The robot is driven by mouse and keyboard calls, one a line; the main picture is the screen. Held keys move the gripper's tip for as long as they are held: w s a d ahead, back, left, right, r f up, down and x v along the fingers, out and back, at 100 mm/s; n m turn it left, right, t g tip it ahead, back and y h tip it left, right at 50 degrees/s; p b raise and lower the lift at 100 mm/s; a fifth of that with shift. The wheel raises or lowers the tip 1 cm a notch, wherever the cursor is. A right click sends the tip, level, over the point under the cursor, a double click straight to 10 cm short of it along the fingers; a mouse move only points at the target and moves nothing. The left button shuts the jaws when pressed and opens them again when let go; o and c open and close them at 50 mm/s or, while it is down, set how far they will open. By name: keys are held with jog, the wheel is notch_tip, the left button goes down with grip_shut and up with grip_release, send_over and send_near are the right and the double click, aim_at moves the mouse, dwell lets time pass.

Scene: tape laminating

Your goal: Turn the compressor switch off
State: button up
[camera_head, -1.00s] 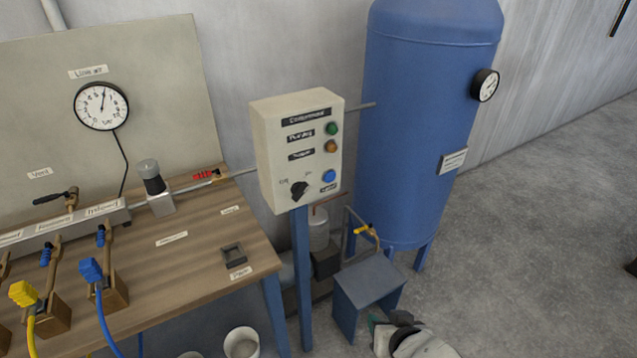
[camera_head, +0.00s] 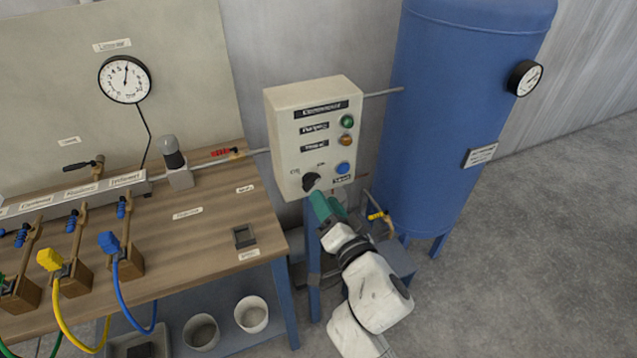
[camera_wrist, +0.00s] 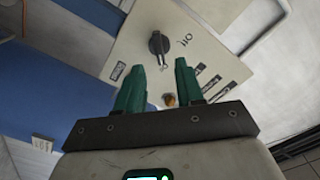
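The compressor switch (camera_head: 311,181) is a black rotary knob low on the front of the cream control box (camera_head: 285,125), with small marks above it. In the wrist view the knob (camera_wrist: 158,44) lies ahead of my fingers, its grip running roughly up and down the picture. I cannot tell for sure which mark it points to. My gripper (camera_head: 320,199) is just below and in front of the knob in the head view, partly overlapping its lower edge. In the wrist view the two green fingers of my gripper (camera_wrist: 159,67) are apart with nothing between them.
A green lamp (camera_head: 347,121), an orange lamp (camera_head: 345,140) and a blue button (camera_head: 343,168) are on the box's right side. The blue tank (camera_head: 440,120) stands to the right. The wooden workbench (camera_head: 205,230) is to the left. Open floor lies at lower right.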

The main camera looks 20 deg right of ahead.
aim_at(314, 184)
jog(key=shift+w+p, duration=0.4)
jog(key=shift+w, duration=2.15)
jog(key=shift+c, duration=0.3)
grip_shut()
